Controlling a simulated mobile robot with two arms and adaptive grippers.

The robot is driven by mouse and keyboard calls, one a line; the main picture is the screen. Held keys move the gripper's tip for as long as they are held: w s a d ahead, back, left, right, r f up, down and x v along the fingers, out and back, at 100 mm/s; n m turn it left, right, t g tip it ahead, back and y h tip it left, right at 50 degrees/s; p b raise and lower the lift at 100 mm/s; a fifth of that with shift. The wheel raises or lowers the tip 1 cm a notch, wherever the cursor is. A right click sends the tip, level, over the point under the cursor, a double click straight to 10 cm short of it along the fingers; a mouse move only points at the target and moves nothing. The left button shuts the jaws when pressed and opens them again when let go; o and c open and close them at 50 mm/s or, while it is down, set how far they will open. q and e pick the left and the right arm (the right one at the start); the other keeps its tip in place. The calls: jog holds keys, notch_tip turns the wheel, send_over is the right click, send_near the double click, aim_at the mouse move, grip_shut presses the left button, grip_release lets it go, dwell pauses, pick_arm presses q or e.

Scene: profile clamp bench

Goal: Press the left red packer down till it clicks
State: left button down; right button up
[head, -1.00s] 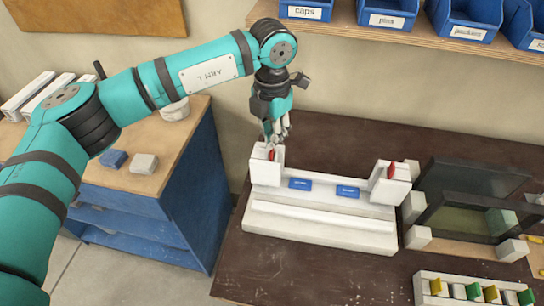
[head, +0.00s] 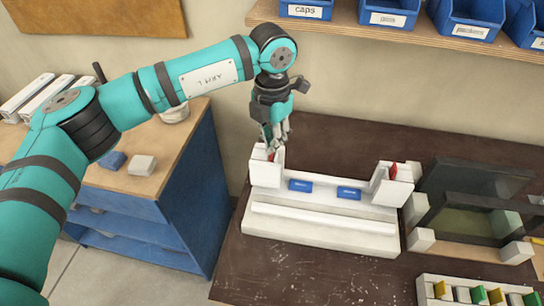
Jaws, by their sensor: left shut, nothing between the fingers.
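The white clamp bench fixture (head: 322,236) stands on the dark table, with an upright white block at each end. The left red packer (head: 271,157) shows as a small red edge in the slot of the left block. The right red packer (head: 392,170) stands up in the right block's slot. My left gripper (head: 275,148) points down at the left block, shut and empty, with its fingertips at the top of the left packer. The fingers partly hide that packer, and I cannot tell whether they touch it. My right gripper is not in view.
Two blue blocks (head: 300,186) sit on the fixture between the end blocks. A dark-framed glass panel (head: 480,215) stands to the right, with a rack of coloured pieces (head: 475,293) in front. A shelf with blue bins (head: 390,14) hangs above.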

pick_arm(q)
jog(key=shift+f+b, duration=0.35)
jog(key=shift+f, duration=0.05)
jog(key=shift+r, duration=0.2)
dwell(0.3)
jog(key=shift+r+p, duration=1.5)
jog(key=shift+r, duration=1.9)
